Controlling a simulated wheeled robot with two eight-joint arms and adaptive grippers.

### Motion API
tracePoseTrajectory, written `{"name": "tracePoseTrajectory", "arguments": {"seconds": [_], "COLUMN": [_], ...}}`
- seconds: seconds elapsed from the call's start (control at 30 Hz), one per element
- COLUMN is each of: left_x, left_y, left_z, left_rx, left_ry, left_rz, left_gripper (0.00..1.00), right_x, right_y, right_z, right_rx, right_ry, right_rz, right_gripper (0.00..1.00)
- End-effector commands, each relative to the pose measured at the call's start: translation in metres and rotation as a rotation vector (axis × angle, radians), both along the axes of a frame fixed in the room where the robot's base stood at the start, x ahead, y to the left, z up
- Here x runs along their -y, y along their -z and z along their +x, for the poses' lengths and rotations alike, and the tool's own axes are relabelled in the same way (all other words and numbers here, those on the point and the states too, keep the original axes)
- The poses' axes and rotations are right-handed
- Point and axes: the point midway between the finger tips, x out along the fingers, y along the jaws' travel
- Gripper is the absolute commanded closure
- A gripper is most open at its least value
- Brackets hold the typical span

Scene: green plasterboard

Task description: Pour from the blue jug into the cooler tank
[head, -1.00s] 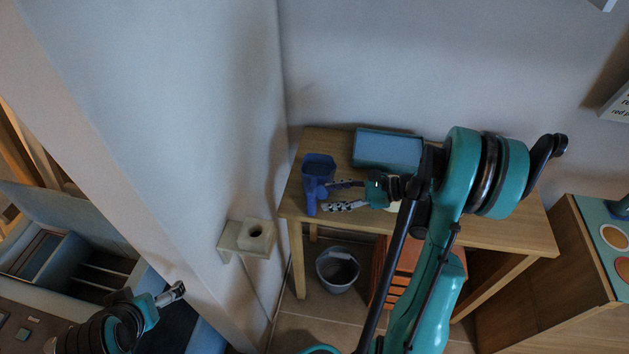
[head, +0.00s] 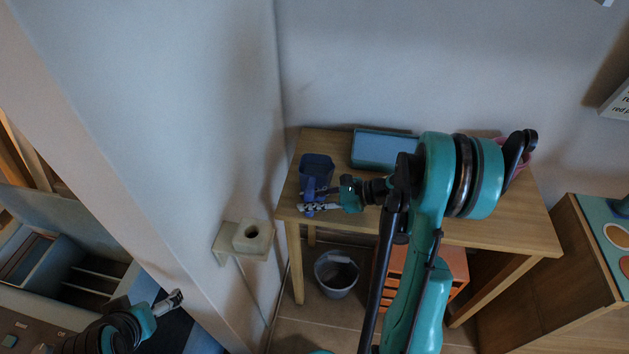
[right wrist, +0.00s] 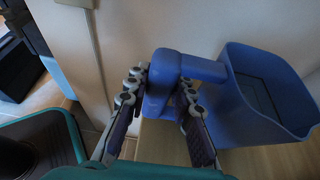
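The blue jug (head: 316,170) stands upright at the left end of the wooden table; its open top and handle show in the right wrist view (right wrist: 265,100). My right gripper (head: 318,200) is at the jug's handle, with one finger on each side. In the right wrist view the fingers (right wrist: 161,90) lean in against the handle and appear closed on it. An open-topped teal-blue box (head: 385,150) stands behind on the table; I cannot tell whether it is the cooler tank. My left gripper (head: 170,302) is at lower left, away from the table; its finger gap is too small to judge.
A beige block with a round hole (head: 252,236) sits on a wall bracket left of the table (head: 500,235). A grey bucket (head: 336,273) and an orange drawer unit (head: 455,262) stand below. A pink container (head: 526,155) is partly behind my right arm. The wall is close to the jug.

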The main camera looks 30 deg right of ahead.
Motion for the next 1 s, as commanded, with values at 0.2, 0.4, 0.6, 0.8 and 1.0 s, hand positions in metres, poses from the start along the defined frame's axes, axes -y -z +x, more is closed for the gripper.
{"name": "tracePoseTrajectory", "arguments": {"seconds": [0.2,0.4,0.6,0.8,1.0], "left_x": [0.0,0.0,0.0,0.0,0.0], "left_y": [0.0,-0.003,-0.015,-0.03,-0.046], "left_z": [0.0,0.0,0.0,0.0,0.0], "left_rx": [0.0,0.0,0.0,0.0,0.0], "left_ry": [0.0,0.0,0.0,0.0,0.0], "left_rz": [0.0,0.0,0.0,0.0,0.0], "left_gripper": [0.02,0.02,0.02,0.02,0.02], "right_x": [0.0,0.0,0.0,0.01,0.033], "right_y": [0.0,-0.005,-0.027,-0.054,-0.08], "right_z": [0.0,0.0,0.0,-0.013,-0.05], "right_rx": [0.001,0.001,0.001,0.001,0.001], "right_ry": [0.0,0.0,0.0,0.004,0.005], "right_rz": [0.0,0.0,0.0,0.0,0.001], "right_gripper": [1.0,1.0,1.0,1.0,1.0]}}
